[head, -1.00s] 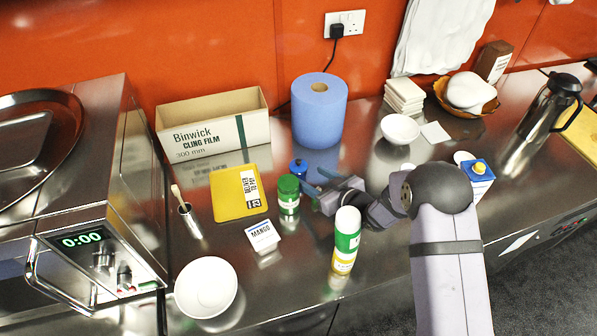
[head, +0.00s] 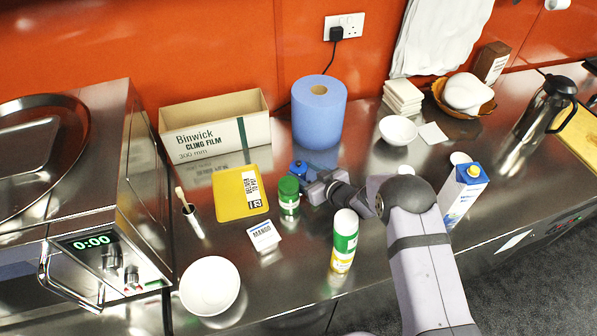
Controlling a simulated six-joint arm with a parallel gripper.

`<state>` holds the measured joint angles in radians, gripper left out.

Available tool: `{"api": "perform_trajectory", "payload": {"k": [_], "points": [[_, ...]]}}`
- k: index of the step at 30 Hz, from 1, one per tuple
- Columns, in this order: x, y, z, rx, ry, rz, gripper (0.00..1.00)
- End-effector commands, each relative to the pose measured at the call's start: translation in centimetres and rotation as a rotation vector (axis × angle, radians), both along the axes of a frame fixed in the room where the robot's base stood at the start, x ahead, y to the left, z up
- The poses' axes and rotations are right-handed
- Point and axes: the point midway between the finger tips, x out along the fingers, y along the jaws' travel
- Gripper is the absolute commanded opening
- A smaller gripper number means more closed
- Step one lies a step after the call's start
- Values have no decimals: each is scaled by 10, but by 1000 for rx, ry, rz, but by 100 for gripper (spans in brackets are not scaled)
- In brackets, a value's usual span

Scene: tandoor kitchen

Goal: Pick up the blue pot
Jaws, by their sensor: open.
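The small blue pot (head: 299,166) stands on the steel counter, in front of the blue paper roll and just behind a green-lidded jar (head: 289,194). The jar and my gripper hide its lower part. My gripper (head: 305,175) is open and low over the counter, reaching in from the right. Its fingertips are at the pot, close to the jar's right side. I cannot tell whether the fingers touch the pot or lie on both sides of it.
A green-and-white bottle (head: 344,242) stands in front of my wrist. The blue paper roll (head: 319,112) and cling film box (head: 216,126) are behind. A yellow packet (head: 236,196) lies to the left. A milk carton (head: 464,192) stands right of my arm.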

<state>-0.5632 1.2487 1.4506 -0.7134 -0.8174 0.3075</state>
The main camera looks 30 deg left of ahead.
Motion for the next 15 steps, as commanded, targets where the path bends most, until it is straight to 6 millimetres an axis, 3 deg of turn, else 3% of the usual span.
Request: {"api": "perform_trajectory", "payload": {"k": [9,14,15], "points": [[1,2,-2,0,1,0,53],[1,2,-1,0,1,0,18],[1,2,-1,0,1,0,16]]}}
